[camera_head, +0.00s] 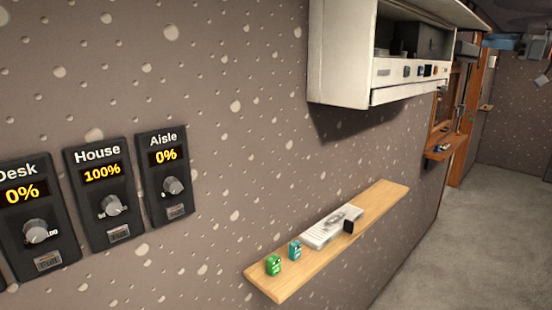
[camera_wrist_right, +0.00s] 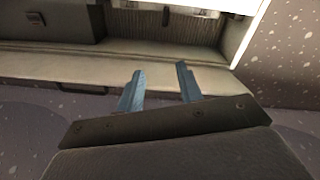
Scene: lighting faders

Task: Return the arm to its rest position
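My right gripper (camera_wrist_right: 158,88) shows in the right wrist view, its two blue fingers standing apart with nothing between them. A pale cabinet or ledge with a dark box on it lies beyond the fingers. I cannot make out either gripper in the head view, and my left gripper is in neither view. In the head view, three dark dimmer panels hang on the speckled wall at left. The Desk panel (camera_head: 45,205) reads 0%, the House panel (camera_head: 85,190) reads 100% and the Aisle panel (camera_head: 157,178) reads 0%.
A white cabinet (camera_head: 340,60) hangs above. Grey floor (camera_head: 470,240) is clear at right.

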